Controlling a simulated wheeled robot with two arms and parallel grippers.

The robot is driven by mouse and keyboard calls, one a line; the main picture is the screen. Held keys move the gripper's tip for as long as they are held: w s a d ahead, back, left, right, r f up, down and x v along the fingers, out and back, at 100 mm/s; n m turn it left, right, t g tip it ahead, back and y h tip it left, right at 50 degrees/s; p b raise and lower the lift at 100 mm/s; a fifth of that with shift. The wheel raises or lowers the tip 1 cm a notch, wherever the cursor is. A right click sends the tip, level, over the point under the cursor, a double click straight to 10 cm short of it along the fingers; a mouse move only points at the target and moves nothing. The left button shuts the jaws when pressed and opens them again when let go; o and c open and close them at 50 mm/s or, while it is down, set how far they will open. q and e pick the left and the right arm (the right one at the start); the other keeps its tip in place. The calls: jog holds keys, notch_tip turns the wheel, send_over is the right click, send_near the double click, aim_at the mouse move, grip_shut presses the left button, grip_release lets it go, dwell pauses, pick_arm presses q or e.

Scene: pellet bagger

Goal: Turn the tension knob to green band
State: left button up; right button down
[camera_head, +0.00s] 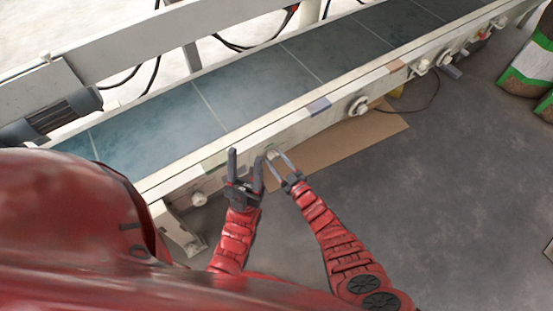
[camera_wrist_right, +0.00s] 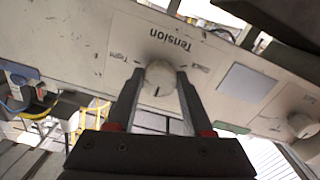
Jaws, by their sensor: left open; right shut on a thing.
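The tension knob (camera_wrist_right: 160,76) is a pale round knob with a dark pointer line. It sits on the conveyor's side rail under the upside-down word "Tension" in the right wrist view. The pointer line is toward the bottom of that picture. My right gripper (camera_wrist_right: 161,84) is shut on the knob, one finger on each side. In the head view my right gripper (camera_head: 279,162) reaches the rail at the knob. My left gripper (camera_head: 245,168) is open and empty just left of it, near the rail. I cannot make out a green band around the knob.
The conveyor belt (camera_head: 190,112) runs diagonally behind the rail. Another knob (camera_head: 358,106) is further right along the rail. A cardboard sheet (camera_head: 345,143) lies on the floor below. Green and white sacks (camera_head: 530,65) stand at the far right. The floor in front is clear.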

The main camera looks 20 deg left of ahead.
jog(key=shift+f, duration=0.15)
dwell(0.3)
jog(key=shift+c, duration=1.5)
grip_release()
jog(key=shift+s+d+r+p, duration=0.2)
jog(key=shift+s+d+p, duration=0.1)
jog(key=shift+d+p, duration=0.15)
jog(key=p+v, duration=0.4)
jog(key=v, duration=1.2)
jog(key=shift+s, duration=0.15)
jog(key=shift+d+f, duration=0.15)
